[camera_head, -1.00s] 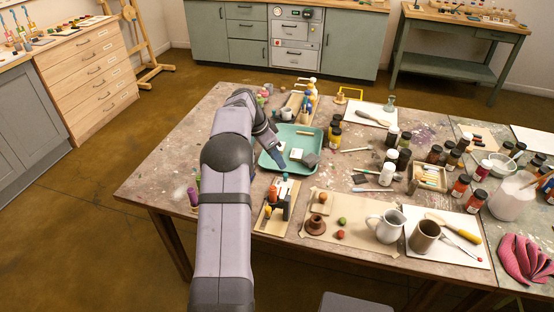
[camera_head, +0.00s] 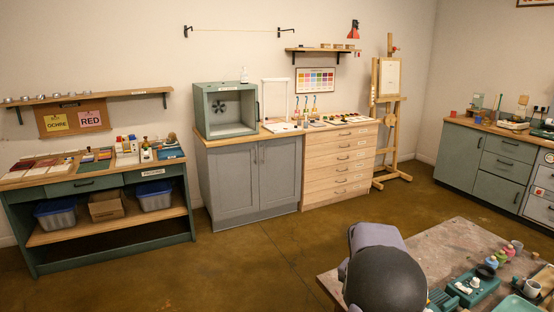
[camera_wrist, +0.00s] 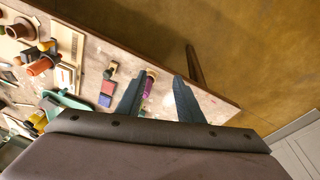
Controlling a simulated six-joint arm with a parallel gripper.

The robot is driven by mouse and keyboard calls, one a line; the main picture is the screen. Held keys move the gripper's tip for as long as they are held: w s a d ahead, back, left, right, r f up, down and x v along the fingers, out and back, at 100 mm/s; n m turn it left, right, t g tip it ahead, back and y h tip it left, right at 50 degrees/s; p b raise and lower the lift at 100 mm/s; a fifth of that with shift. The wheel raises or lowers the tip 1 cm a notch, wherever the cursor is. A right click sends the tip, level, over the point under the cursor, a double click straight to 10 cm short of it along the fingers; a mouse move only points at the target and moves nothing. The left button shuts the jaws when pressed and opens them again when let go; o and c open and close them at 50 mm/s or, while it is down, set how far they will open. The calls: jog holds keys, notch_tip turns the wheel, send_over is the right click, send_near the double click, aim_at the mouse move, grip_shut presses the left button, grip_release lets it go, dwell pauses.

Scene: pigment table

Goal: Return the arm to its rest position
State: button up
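My gripper (camera_wrist: 160,77) shows in the wrist view with its two dark fingers spread apart and nothing held between them. It is over the edge of the worktable (camera_wrist: 110,50), with brown floor beyond. A purple cylinder (camera_wrist: 149,86) stands near the table edge, partly behind the left finger. In the head view only a rounded dark joint and grey link of my arm show at the bottom, right of centre; my gripper is out of that view.
The worktable (camera_head: 450,245) fills the lower right of the head view, with a green tray (camera_head: 472,288) and small pots. A red and blue block (camera_wrist: 106,94) lies left of the fingers in the wrist view. Open floor (camera_head: 260,265) lies left of the table.

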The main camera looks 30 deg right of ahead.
jog(key=a+r+n+y+p, duration=0.1)
jog(key=a+n, duration=0.6)
jog(key=a, duration=1.2)
jog(key=s+a+f+n+y+p, duration=0.1)
jog(key=s+a+n, duration=0.6)
jog(key=s+a, duration=0.3)
jog(key=a, duration=0.3)
jog(key=shift+s+a+f+p, duration=0.2)
jog(key=shift+s+a+p, duration=0.1)
